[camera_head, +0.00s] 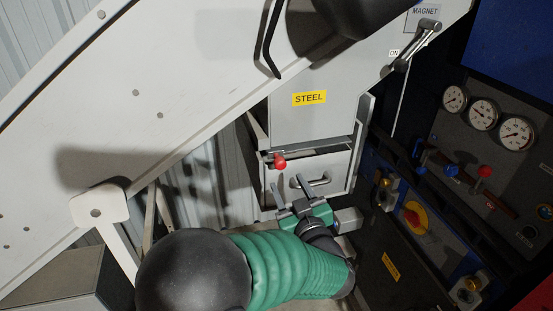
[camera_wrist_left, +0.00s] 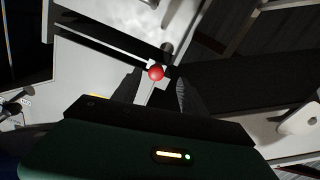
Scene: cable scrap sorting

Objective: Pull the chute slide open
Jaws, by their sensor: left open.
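The steel chute (camera_head: 310,120) is a grey box with a yellow STEEL label. At its lower end is the thin slide (camera_head: 318,147), with a red ball knob (camera_head: 280,162) sticking out at its left. My left gripper (camera_head: 287,187) is open and empty, just below the knob in the head view, its fingers pointing up toward it. In the left wrist view, the red knob (camera_wrist_left: 155,73) appears ahead, in the gap between the two dark fingertips (camera_wrist_left: 157,88). I cannot tell whether a finger touches it. My right gripper is not in view.
A grey bin front with a bar handle (camera_head: 313,184) is right under the slide, close to my left gripper. A sloping white conveyor side (camera_head: 130,95) fills the left. A dark panel with gauges (camera_head: 483,114) and a red-yellow switch (camera_head: 412,217) stands at right.

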